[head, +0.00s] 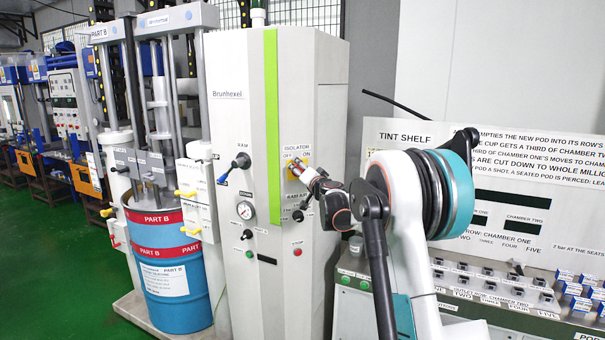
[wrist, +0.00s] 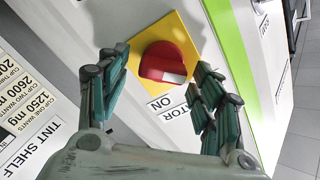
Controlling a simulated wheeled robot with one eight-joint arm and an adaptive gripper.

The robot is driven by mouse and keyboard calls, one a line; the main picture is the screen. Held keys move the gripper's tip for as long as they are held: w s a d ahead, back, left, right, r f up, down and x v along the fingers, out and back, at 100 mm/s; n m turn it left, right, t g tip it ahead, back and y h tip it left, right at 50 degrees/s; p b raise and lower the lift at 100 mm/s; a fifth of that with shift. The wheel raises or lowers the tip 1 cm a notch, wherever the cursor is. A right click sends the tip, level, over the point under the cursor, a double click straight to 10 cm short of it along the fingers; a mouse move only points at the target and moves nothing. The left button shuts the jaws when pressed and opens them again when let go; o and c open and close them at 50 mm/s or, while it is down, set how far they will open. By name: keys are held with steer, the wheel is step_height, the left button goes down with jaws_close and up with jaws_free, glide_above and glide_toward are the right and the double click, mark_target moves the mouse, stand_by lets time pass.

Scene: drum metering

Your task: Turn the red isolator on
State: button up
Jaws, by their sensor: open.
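The red isolator knob (wrist: 165,62) sits on a yellow plate (wrist: 187,28) on the cabinet front, with a pale patch on its lower right side. I cannot tell its setting for sure. An ON label (wrist: 157,102) is printed beside the plate, upside down in the wrist view. My gripper (wrist: 160,72) is open, its green-padded fingers on either side of the knob with gaps visible. In the head view my gripper (head: 312,182) is at the yellow plate (head: 291,163) under the OFF and ON labels; it hides most of the knob.
The white cabinet (head: 235,110) carries a RAM lever (head: 236,166), a gauge (head: 245,210) and small knobs below the isolator. A blue drum (head: 170,285) stands left under the press. The tint shelf (head: 490,275) with several small blue-and-white boxes is on the right.

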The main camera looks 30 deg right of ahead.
steer(key=c, duration=1.1)
steer(key=shift+o, duration=0.2)
steer(key=shift+m, duration=0.4)
steer(key=shift+f+m+b, duration=0.15)
steer(key=shift+f+m, duration=0.05)
steer(key=shift+m, duration=2.65)
steer(key=shift+f+m+b, duration=0.2)
steer(key=shift+m, duration=2.7)
steer(key=shift+f+m+b, duration=0.15)
steer(key=shift+f+m, duration=0.05)
steer(key=shift+m, duration=2.65)
